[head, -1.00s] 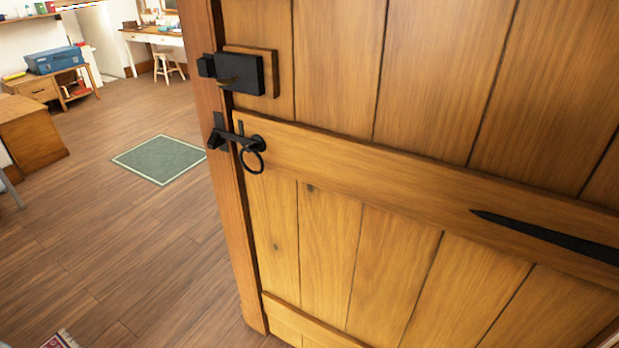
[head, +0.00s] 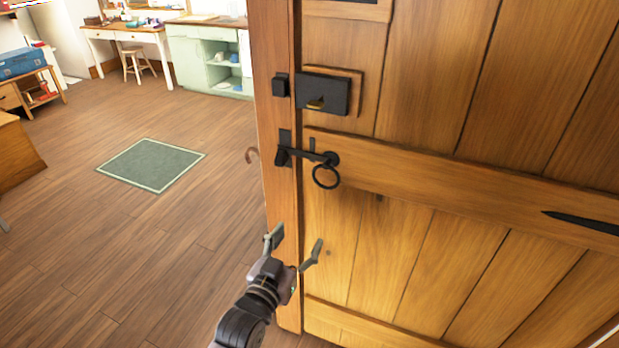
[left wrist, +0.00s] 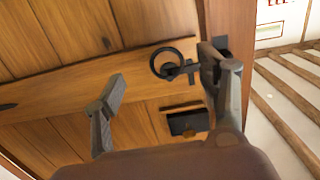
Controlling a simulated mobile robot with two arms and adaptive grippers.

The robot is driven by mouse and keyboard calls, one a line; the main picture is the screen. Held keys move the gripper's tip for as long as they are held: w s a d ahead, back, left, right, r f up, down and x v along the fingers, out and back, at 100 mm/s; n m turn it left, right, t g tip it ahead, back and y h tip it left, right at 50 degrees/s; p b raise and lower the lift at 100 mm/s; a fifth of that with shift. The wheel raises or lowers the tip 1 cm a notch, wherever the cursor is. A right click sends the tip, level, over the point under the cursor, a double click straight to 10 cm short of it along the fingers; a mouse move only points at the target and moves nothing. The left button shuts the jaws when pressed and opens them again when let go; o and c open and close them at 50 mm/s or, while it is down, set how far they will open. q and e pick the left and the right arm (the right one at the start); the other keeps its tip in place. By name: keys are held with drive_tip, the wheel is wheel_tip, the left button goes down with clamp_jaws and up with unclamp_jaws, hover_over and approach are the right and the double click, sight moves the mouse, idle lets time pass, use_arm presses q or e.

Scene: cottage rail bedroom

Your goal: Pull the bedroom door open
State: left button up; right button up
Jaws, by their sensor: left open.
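The bedroom door (head: 430,120) is made of upright wooden planks and looks shut against its post (head: 275,130). A black ring handle (head: 325,188) hangs from a latch whose bar (head: 300,154) reaches across to a keeper on the post. A black lock box (head: 322,94) sits above it. My left gripper (head: 295,245) is open and empty, below the ring near the door's edge. In the left wrist view the ring (left wrist: 151,63) appears between the two spread fingers (left wrist: 163,70), beyond them; no contact is visible. My right gripper is out of view.
Left of the post is open wooden floor (head: 150,235) with a green rug (head: 152,165). A desk (head: 128,36), a stool (head: 137,64) and a pale green cabinet (head: 211,55) stand far back. A small curved hook (head: 251,155) juts from the post's left side.

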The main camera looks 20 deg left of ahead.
use_arm(q)
wheel_tip(320, 180, up, 2)
drive_tip(key=r, duration=0.1)
drive_tip(key=p, duration=0.1)
approach(330, 178)
drive_tip(key=shift+t, duration=0.3)
drive_tip(key=w+p, duration=0.1)
drive_tip(key=w, duration=0.4)
drive_tip(key=shift+w+f, duration=0.1)
drive_tip(key=shift+f, duration=0.05)
drive_tip(key=shift+w, duration=0.85)
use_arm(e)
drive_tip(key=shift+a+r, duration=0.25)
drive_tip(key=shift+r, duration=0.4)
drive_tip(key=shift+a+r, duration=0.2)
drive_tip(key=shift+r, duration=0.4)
use_arm(q)
drive_tip(key=shift+c, duration=0.3)
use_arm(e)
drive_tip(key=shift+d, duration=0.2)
